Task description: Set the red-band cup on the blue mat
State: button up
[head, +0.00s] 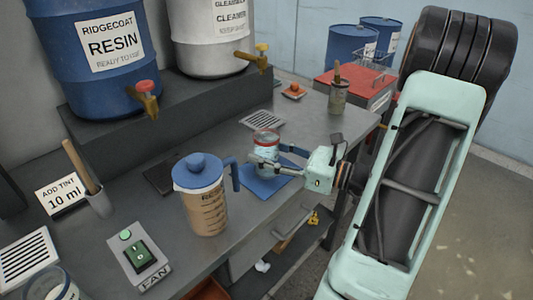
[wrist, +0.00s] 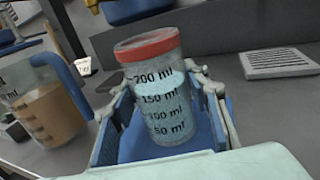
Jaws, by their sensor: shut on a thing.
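The red-band cup (head: 266,141) is clear, with a red rim, volume marks and pale blue liquid inside. It stands upright between the fingers of my gripper (head: 266,161), which is shut on it. In the wrist view, the cup (wrist: 157,95) fills the middle, with a finger on each side. The blue mat (head: 262,186) lies on the grey bench, under and around the cup and gripper. I cannot tell whether the cup's base touches the mat or hangs just above it.
A blue-lidded pitcher (head: 206,205) of brown liquid stands close to the left of the mat. A drain grille (head: 262,119) lies behind. A dark flat plate (head: 162,178) and a fan switch (head: 138,258) are farther left. The bench's front edge is near the mat.

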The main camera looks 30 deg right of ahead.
jog(key=shift+f, duration=0.15)
jog(key=o, duration=1.3)
jog(key=shift+c, duration=0.2)
jog(key=shift+r, duration=0.3)
jog(key=p+v, duration=0.1)
jog(key=v, duration=1.1)
jog(key=shift+f, duration=0.1)
